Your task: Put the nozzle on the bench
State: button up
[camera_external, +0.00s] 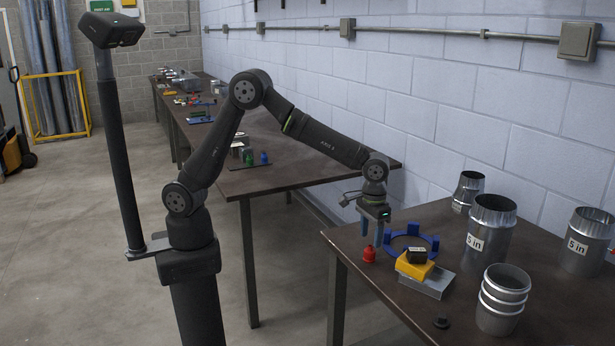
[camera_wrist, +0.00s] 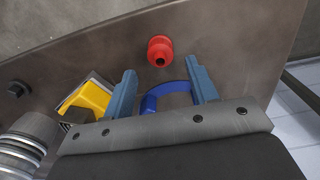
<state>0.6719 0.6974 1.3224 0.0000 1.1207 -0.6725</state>
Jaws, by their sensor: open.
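The red nozzle (camera_external: 369,254) appears to stand upright on the dark bench (camera_external: 400,316), near its left edge. In the wrist view the nozzle (camera_wrist: 160,50) lies just past the fingertips, roughly centred between them, with a dark hole facing the camera. My gripper (camera_external: 372,243) hangs pointing down, low over the bench, close above the nozzle. In the wrist view my gripper (camera_wrist: 162,78) has its two blue-grey fingers spread with nothing held between them. Whether a fingertip touches the nozzle cannot be told.
A blue ring with upright tabs (camera_external: 432,239) lies right beside the nozzle. A yellow block (camera_external: 414,266) with a black piece on top rests on a grey metal piece (camera_external: 436,284). Metal ducts (camera_external: 490,228) stand to the right. A black knob (camera_external: 441,322) lies near the front.

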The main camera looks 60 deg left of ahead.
aim_at(370, 246)
notch_tip(370, 246, up, 6)
jog(key=shift+r, duration=0.25)
jog(key=shift+f, duration=0.1)
notch_tip(370, 246, down, 12)
jog(key=shift+f, duration=0.1)
jog(key=shift+r, duration=1.95)
jog(key=shift+f, duration=0.1)
